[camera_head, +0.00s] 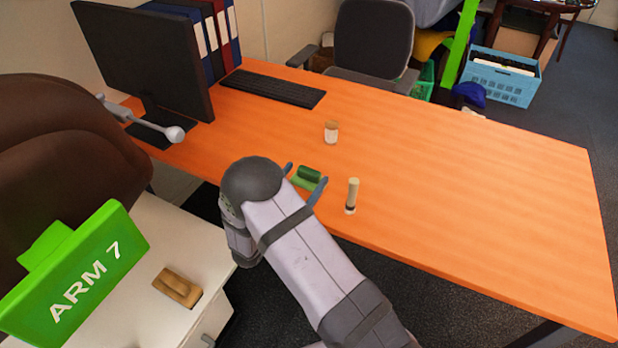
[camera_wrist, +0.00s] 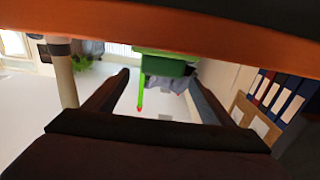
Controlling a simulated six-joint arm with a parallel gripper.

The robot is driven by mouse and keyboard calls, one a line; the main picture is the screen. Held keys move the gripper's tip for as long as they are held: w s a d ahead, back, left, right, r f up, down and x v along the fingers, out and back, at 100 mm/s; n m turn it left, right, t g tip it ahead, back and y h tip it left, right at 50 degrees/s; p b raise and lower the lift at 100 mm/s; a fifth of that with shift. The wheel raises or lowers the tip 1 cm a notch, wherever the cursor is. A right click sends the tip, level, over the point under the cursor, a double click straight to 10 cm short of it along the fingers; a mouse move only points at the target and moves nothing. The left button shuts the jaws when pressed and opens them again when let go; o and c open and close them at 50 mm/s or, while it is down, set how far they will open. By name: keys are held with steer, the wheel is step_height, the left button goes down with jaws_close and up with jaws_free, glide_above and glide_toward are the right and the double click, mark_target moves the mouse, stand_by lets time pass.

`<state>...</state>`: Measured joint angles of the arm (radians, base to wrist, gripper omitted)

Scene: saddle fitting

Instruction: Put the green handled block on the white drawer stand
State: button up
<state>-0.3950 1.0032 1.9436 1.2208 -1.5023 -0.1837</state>
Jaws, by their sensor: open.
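The green handled block (camera_head: 308,178) lies near the front edge of the orange table, a darker green handle on its lighter green base. It also shows at the upper middle of the wrist view (camera_wrist: 165,64). My gripper (camera_head: 304,183) is open, its two fingers to the left and right of the block. In the wrist view the fingers (camera_wrist: 158,88) are spread, with the block between and beyond them; I cannot tell whether they touch it. The white drawer stand (camera_head: 190,240) is at the lower left, with a brown wooden block (camera_head: 178,286) on its top.
A cream cylinder (camera_head: 352,192) stands right of my gripper, close to it. A small jar (camera_head: 331,132) stands farther back on the orange table (camera_head: 470,200). A monitor (camera_head: 150,60) and keyboard (camera_head: 272,89) are at the left. The table's right side is clear.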

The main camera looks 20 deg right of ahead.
steer(key=shift+f, duration=0.3)
steer(key=shift+p+x, duration=0.9)
steer(key=shift+x, duration=2.75)
steer(key=shift+w+a, duration=0.1)
steer(key=shift+c, duration=0.7)
steer(key=c, duration=1.1)
steer(key=shift+c, duration=0.2)
steer(key=shift+r, duration=0.15)
